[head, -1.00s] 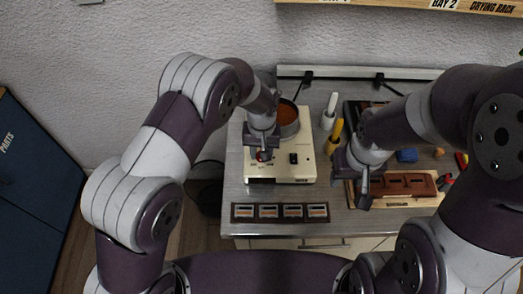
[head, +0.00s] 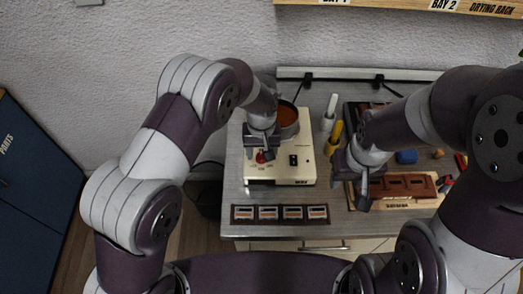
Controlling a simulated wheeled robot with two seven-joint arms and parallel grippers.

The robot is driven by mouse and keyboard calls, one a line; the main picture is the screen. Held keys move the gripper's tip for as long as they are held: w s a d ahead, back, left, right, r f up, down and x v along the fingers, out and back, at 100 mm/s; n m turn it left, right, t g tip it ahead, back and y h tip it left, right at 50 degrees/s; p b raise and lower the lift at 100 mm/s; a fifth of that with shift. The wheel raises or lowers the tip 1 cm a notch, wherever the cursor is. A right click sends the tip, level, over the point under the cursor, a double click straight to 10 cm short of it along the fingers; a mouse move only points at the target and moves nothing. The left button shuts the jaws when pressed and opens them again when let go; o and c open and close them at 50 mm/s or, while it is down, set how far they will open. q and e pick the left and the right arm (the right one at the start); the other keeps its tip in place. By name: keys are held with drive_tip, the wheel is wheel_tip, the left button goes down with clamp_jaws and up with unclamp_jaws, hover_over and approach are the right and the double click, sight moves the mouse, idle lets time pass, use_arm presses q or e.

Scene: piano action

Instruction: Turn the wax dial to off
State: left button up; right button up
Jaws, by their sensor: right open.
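The wax dial (head: 263,157) is a small red knob on the front of a cream-coloured warmer (head: 295,174). My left gripper (head: 261,150) is right at the dial, and its wrist hides part of the warmer. Whether its fingers are open or shut on the dial cannot be told. A pot of orange-brown wax (head: 288,115) sits on the warmer, partly behind my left wrist. My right gripper (head: 360,190) is open and hangs over the bench to the right of the warmer, clear of the dial.
A strip with several small framed cards (head: 280,214) lies along the bench front. A white bottle (head: 329,112) and a yellow-handled tool (head: 335,137) stand right of the warmer. A brown block in a wooden tray (head: 408,187) lies at right. A drying rack (head: 400,5) is on the wall above.

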use_arm(q)
wheel_tip(320, 180, up, 13)
drive_tip(key=b, duration=0.1)
drive_tip(key=shift+f+b, duration=0.2)
drive_tip(key=shift+b, duration=0.15)
idle(0.3)
drive_tip(key=s+a+f+t, duration=0.1)
drive_tip(key=s+a, duration=1.4)
drive_tip(key=a, duration=0.3)
drive_tip(key=shift+s+a, duration=0.2)
drive_tip(key=shift+s, duration=0.2)
